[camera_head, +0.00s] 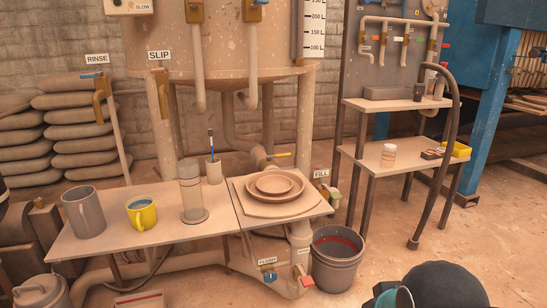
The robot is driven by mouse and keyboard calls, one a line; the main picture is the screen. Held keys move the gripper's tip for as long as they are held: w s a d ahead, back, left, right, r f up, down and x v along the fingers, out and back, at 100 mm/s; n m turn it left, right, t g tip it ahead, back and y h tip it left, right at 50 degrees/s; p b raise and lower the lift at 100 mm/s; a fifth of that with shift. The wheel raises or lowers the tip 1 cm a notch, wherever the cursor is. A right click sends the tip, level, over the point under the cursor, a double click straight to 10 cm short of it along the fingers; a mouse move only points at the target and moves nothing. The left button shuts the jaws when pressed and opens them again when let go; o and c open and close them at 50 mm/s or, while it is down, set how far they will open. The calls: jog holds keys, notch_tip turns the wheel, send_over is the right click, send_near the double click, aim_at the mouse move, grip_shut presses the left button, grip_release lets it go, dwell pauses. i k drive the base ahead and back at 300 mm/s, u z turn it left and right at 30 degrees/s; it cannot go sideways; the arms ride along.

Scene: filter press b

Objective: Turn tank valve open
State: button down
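A large beige tank (225,45) stands on legs at the back centre. Under it, a pipe bends down to a brass-coloured valve (261,157) with a yellow lever (279,155) pointing right, roughly level. No label naming the tank valve can be read, so I cannot be sure that the yellow-lever valve is the one. My gripper is not in view. A dark, rounded part with a teal cap at the bottom right looks like my arm.
A low table (150,245) holds a grey jug (84,212), a yellow mug (141,213), a clear cylinder (191,190) and stacked plates (275,184) before the tank. A grey bucket (337,258) stands right of it. FLUSH-labelled pipework (267,262) runs low.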

aim_at(285, 155)
jog(key=u, duration=0.35)
jog(key=i, duration=1.6)
jog(key=z, duration=0.3)
jog(key=k, duration=1)
jog(key=z, duration=0.6)
jog(key=i, duration=0.7)
jog(key=u, duration=0.7)
jog(key=i, duration=0.5)
jog(key=u, duration=0.05)
